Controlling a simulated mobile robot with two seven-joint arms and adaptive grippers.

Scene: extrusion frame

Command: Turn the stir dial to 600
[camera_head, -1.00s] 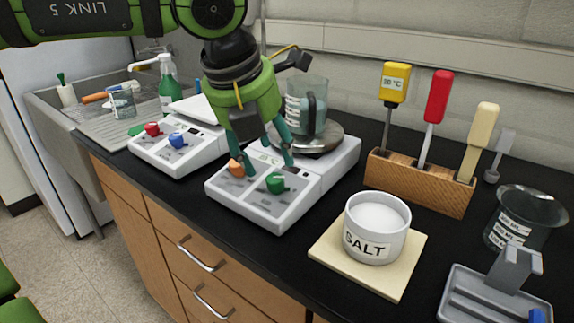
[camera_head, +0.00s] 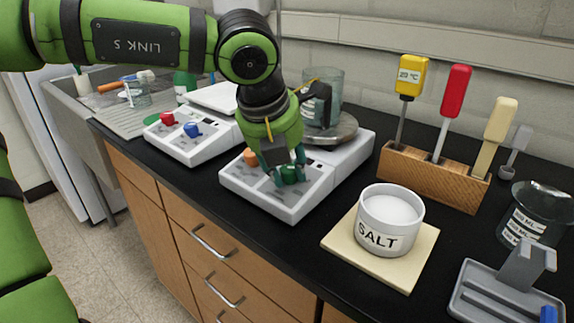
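The white stirrer hotplate (camera_head: 292,207) stands on the black bench. Its front panel has an orange dial (camera_head: 250,157) on the left and a green dial (camera_head: 290,174) on the right. Lettering on the panel is too small to read. My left gripper (camera_head: 287,175) points down at the green dial, with its fingers on either side of it and partly hiding it. I cannot tell whether the fingers touch the dial. The orange dial stands clear, left of the fingers. My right gripper is not in view.
A beaker (camera_head: 327,104) stands on the hotplate's round top (camera_head: 336,133), behind my gripper. A second white device (camera_head: 192,150) with red and blue dials is at left. A salt pot (camera_head: 388,225), a wooden tool rack (camera_head: 430,178) and a grey stand (camera_head: 506,297) are at right.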

